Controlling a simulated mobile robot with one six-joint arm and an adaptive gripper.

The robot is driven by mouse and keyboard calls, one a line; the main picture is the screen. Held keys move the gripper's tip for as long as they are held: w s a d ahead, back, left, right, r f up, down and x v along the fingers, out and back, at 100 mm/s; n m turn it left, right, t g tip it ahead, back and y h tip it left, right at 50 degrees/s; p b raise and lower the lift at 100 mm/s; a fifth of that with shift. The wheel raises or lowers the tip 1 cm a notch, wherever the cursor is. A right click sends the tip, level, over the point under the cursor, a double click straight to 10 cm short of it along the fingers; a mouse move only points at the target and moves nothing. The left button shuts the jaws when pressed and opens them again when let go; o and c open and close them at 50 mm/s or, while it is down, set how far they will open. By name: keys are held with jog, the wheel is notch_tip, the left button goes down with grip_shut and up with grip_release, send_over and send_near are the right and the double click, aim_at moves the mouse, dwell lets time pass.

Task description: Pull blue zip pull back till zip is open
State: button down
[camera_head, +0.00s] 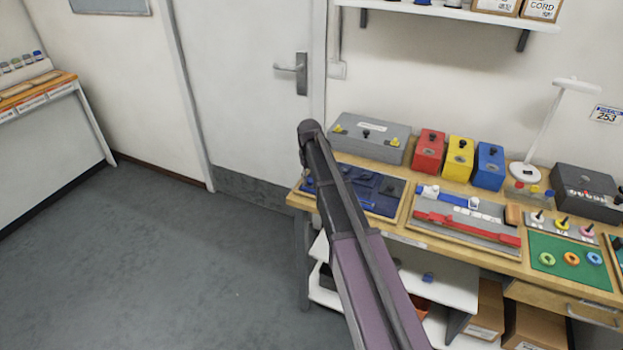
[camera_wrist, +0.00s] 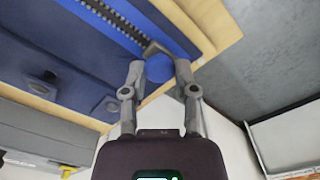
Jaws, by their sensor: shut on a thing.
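The dark blue cloth panel with the zip (camera_head: 385,203) lies on a wooden board at the left end of the bench, partly hidden by my arm. In the wrist view the blue panel (camera_wrist: 60,50) shows a dark toothed zip (camera_wrist: 112,18) running to a grey slider-like piece (camera_wrist: 155,48) near the board's corner. My gripper (camera_wrist: 159,72) is at that end of the zip. My gripper is hidden in the head view.
A grey box (camera_head: 370,138) stands behind the panel, with red (camera_head: 429,152), yellow (camera_head: 458,158) and blue (camera_head: 489,166) boxes to its right. A grey board with a red strap (camera_head: 465,228) lies right of the panel. Open floor (camera_head: 180,260) lies to the left.

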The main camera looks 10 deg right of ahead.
jog(key=shift+w+a, duration=0.25)
jog(key=shift+a, duration=0.05)
jog(key=shift+c, duration=1.9)
grip_release()
jog(key=shift+s+d, duration=0.1)
jog(key=shift+d, duration=0.05)
jog(key=shift+s, duration=0.25)
jog(key=s+m, duration=0.1)
jog(key=s, duration=2.8)
jog(key=shift+m, duration=0.4)
jog(key=shift+w, duration=0.1)
